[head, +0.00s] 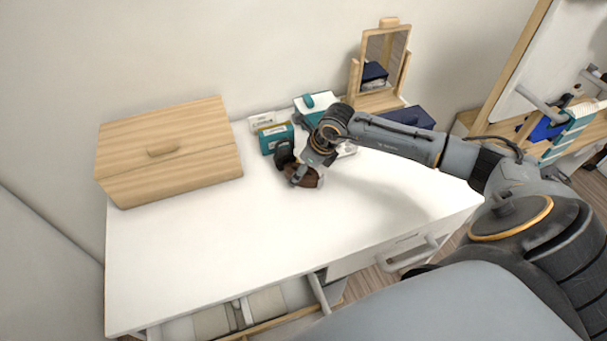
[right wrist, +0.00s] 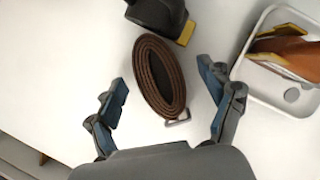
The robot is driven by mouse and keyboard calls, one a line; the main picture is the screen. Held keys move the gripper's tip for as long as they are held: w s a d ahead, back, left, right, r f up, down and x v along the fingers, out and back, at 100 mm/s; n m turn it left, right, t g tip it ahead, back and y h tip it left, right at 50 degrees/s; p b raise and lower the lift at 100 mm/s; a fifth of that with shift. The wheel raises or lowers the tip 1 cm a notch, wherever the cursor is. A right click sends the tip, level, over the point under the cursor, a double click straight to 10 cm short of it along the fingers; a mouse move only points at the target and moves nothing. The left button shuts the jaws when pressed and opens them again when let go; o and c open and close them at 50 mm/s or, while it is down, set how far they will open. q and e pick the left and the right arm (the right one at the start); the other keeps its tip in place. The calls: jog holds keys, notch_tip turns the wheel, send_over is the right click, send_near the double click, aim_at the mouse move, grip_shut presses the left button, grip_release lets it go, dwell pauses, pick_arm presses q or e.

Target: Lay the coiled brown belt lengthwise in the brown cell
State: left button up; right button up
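The brown belt (right wrist: 178,84) is coiled into an oval and lies on the white top in the right wrist view, its metal buckle at the near end. My right gripper (right wrist: 163,80) is open, with one finger on each side of the belt and a gap on both sides. In the head view the right gripper (head: 303,176) is low over the dresser top, with a brown patch beside it, partly hidden. An open drawer (head: 262,302) with divided cells shows at the bottom edge; I cannot tell which cell is brown. My left gripper is out of view.
A dark object with a yellow patch (right wrist: 160,17) and a white tray (right wrist: 287,90) with an orange-brown item flank the belt. A wooden box (head: 170,155), teal box (head: 277,139) and mirror (head: 384,57) stand at the back. The dresser top (head: 230,225) is clear in front.

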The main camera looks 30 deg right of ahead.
jog(key=c, duration=1.4)
jog(key=shift+w+r+b, duration=0.1)
jog(key=shift+r+b, duration=0.2)
jog(key=shift+r, duration=0.3)
jog(key=shift+c, duration=0.2)
notch_tip(320, 180, up, 2)
jog(key=shift+r+b, duration=0.15)
jog(key=shift+b, duration=0.25)
jog(key=s+a+r+b, duration=0.1)
jog(key=s+a+r, duration=0.1)
jog(key=s+r, duration=0.2)
jog(key=s+a+r+b, duration=0.2)
jog(key=s+r, duration=0.3)
jog(key=s, duration=0.4)
jog(key=shift+s+a+r, duration=0.15)
jog(key=shift+a+r, duration=0.15)
jog(key=shift+a, duration=0.1)
